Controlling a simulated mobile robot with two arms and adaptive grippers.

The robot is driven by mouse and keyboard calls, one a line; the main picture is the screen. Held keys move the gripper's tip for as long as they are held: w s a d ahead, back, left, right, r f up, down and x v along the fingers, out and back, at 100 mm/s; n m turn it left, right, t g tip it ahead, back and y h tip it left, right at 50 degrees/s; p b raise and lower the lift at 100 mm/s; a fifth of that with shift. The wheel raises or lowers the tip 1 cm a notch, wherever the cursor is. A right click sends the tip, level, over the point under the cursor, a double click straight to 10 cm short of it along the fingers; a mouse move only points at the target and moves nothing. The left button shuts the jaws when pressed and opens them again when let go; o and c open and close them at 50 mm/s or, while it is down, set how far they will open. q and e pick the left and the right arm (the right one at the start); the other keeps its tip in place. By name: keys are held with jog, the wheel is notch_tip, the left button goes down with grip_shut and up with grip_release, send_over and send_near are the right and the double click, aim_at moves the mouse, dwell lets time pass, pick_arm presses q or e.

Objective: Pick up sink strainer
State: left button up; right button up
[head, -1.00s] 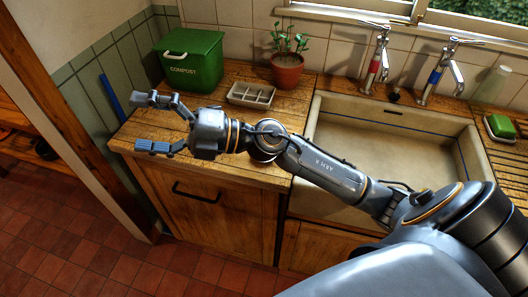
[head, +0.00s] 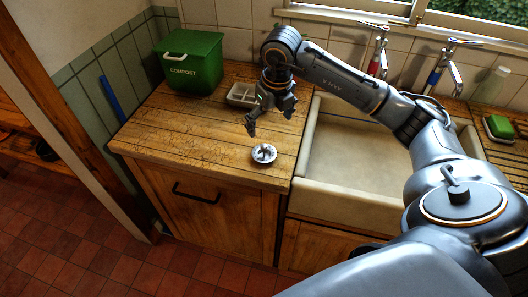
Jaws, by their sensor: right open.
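The sink strainer (head: 264,154) is a small round metal piece with a raised middle. It lies on the wooden counter (head: 190,130), near the front right corner beside the sink. My right gripper (head: 270,119) points down above the counter, a little behind and above the strainer. It is open, empty and apart from the strainer. My left gripper is not in view.
The white farmhouse sink (head: 350,165) is right of the strainer, with two taps (head: 375,55) behind it. A green compost bin (head: 189,60) and a pale divided tray (head: 241,95) stand at the back. The counter's front left is clear.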

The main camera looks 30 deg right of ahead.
aim_at(265, 147)
jog(key=f, duration=0.4)
jog(key=w+f+p, duration=0.1)
jog(key=f, duration=0.1)
jog(key=shift+f, duration=0.1)
jog(key=shift+a+f+p, duration=0.1)
jog(key=shift+f+p, duration=0.15)
jog(key=shift+p, duration=0.15)
jog(key=f+p, duration=0.1)
jog(key=w+f+p, duration=0.1)
jog(key=f, duration=0.1)
jog(key=shift+f, duration=0.3)
jog(key=shift+w+f, duration=0.1)
jog(key=shift+f, duration=0.45)
jog(key=shift+a, duration=0.1)
grip_shut()
